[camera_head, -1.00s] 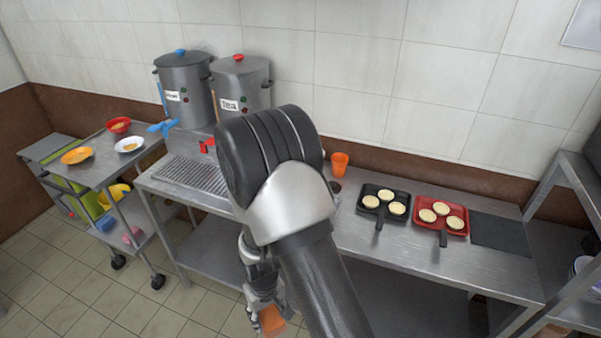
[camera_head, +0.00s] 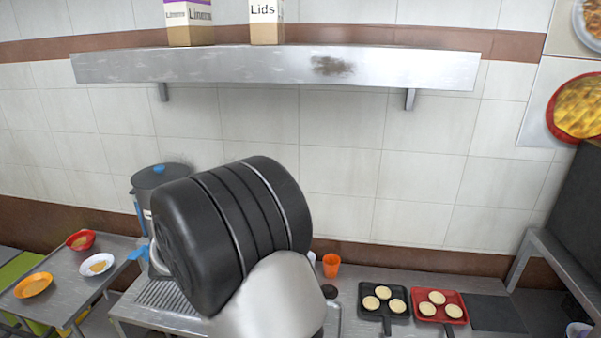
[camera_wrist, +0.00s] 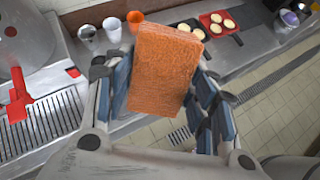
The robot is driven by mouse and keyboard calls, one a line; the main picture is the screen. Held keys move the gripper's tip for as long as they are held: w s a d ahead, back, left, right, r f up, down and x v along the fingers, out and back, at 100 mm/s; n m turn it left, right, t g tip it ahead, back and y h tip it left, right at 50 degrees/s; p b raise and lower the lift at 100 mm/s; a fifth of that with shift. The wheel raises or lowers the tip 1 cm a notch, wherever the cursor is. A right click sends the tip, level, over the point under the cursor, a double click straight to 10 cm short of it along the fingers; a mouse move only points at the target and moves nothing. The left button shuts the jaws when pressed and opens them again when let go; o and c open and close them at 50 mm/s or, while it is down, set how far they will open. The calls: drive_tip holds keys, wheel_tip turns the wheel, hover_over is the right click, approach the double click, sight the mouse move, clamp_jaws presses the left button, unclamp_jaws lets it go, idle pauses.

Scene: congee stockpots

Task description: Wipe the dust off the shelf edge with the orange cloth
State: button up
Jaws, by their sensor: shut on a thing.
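The wall shelf (camera_head: 230,68) runs across the top of the head view. Its grey metal front edge carries a dark brown dust patch (camera_head: 332,66) right of the middle. My gripper (camera_wrist: 160,92) shows in the wrist view, shut on the orange cloth (camera_wrist: 166,68), a thick rough block held between the blue-padded fingers. In the head view my arm fills the lower middle and hides the gripper and cloth. The shelf edge does not show in the wrist view. The cloth appears apart from the counter below it.
Two boxes, Linens (camera_head: 188,32) and Lids (camera_head: 266,30), stand on the shelf. Below are a stockpot (camera_head: 160,180), an orange cup (camera_head: 331,265), a black pan (camera_head: 372,310) and a red pan (camera_head: 450,313) on the counter. The wall between shelf and counter is clear.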

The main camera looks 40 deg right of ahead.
drive_tip(key=s+d+r+n+t+h+p, duration=0.1)
drive_tip(key=d+r+n+t+p, duration=0.15)
drive_tip(key=r, duration=1.15)
drive_tip(key=s+d+r+n+t+h+p, duration=0.1)
drive_tip(key=d+r+n+t+p, duration=0.2)
drive_tip(key=r, duration=1.2)
drive_tip(key=s+d+r+n+t+h+p, duration=0.1)
drive_tip(key=d+r+t+p, duration=0.3)
drive_tip(key=r, duration=1)
drive_tip(key=shift+t, duration=0.45)
drive_tip(key=shift+b+x, duration=0.4)
drive_tip(key=shift+x, duration=2.55)
drive_tip(key=shift+w+d+r, duration=0.2)
drive_tip(key=shift+w+d, duration=0.4)
drive_tip(key=shift+w, duration=0.15)
drive_tip(key=shift+s+b, duration=0.1)
drive_tip(key=shift+b, duration=0.25)
drive_tip(key=shift+s+d+f+b, duration=0.15)
drive_tip(key=shift+s+d+b, duration=0.9)
drive_tip(key=shift+s, duration=0.1)
drive_tip(key=shift+s+d+b, duration=1.25)
drive_tip(key=shift+s+b, duration=0.1)
drive_tip(key=shift+s, duration=0.1)
drive_tip(key=shift+s+d+b, duration=1.25)
drive_tip(key=shift+s+b, duration=0.05)
drive_tip(key=shift+s, duration=0.15)
